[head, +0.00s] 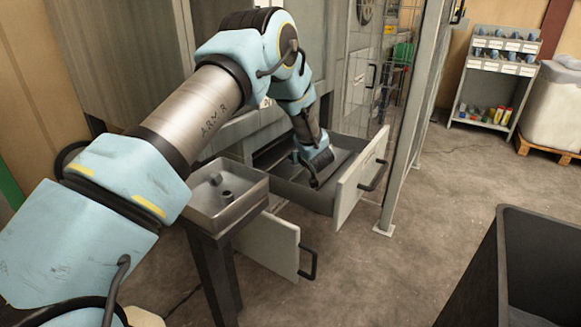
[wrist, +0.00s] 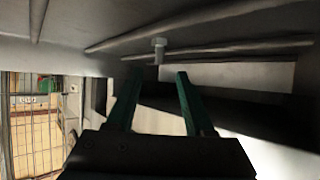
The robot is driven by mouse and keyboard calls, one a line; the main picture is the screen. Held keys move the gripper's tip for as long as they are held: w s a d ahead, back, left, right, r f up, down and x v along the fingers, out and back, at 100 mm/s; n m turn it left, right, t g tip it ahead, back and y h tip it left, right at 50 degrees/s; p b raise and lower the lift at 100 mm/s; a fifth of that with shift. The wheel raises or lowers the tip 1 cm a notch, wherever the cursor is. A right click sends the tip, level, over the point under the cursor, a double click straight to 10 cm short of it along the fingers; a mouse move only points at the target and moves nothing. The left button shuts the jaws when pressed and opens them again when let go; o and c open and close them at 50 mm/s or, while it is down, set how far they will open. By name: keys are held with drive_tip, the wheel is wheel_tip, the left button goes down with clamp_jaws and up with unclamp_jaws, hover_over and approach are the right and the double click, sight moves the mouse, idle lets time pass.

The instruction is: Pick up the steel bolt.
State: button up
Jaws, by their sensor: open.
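The steel bolt (wrist: 158,47) shows in the wrist view as a small light-grey bolt with a hex head and a short shank. It is just past the fingertips, roughly centred on the gap between them. My gripper (wrist: 155,75) is open, with its two dark green fingers apart and nothing between them. In the head view my gripper (head: 316,180) reaches down into an open grey drawer (head: 290,190). The bolt cannot be made out in the head view. Whether the fingers touch it is unclear.
The drawer's walls and pale front panel (head: 358,183) stand close around my gripper. A metal tray (head: 243,205) with small dark parts stands left of the drawer. A lower open panel (head: 270,243) is below. A dark bin (head: 540,265) is at the right; floor between is clear.

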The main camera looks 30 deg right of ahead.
drive_tip(key=shift+x, duration=0.75)
drive_tip(key=shift+b+x, duration=0.4)
drive_tip(key=shift+x, duration=2.8)
drive_tip(key=shift+s+f, duration=0.1)
drive_tip(key=shift+f, duration=0.05)
drive_tip(key=shift+c, duration=0.2)
clamp_jaws()
